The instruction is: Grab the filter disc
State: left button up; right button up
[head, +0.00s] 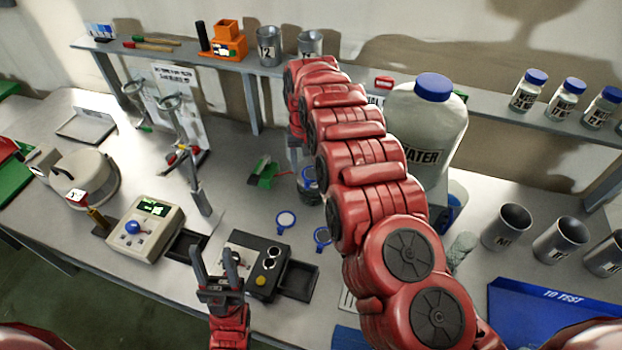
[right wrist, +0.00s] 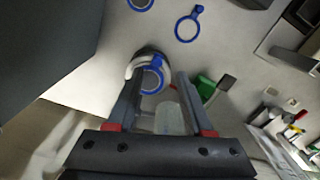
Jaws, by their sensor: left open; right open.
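Several filter discs with blue rings and small tabs are in view. Two lie on the table in the head view, one pale disc (head: 286,220) and one darker disc (head: 322,237). A third blue-ringed disc (head: 309,174) is at the top of a small container, partly hidden by my right arm. In the right wrist view, this disc (right wrist: 152,78) shows between the open fingers of my right gripper (right wrist: 158,84), with no visible grip on it. Another disc (right wrist: 187,27) lies beyond it. My left gripper (head: 216,258) is open and empty, near the table's front edge.
A black device with a yellow knob (head: 262,281) and a beige device (head: 145,228) stand near my left gripper. A large water bottle (head: 430,125) stands right of my right arm. A green object (head: 264,174) lies left of the small container. Metal cups (head: 506,228) stand at right.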

aim_at(307, 180)
jog(key=shift+s+f, duration=0.15)
jog(key=shift+f, duration=0.45)
jog(key=f, duration=0.1)
jog(key=f+b, duration=0.1)
jog(key=f, duration=0.2)
jog(key=shift+w+d+f, duration=0.2)
jog(key=shift+w+f, duration=0.05)
jog(key=shift+f, duration=0.15)
jog(key=shift+r, duration=0.1)
grip_shut()
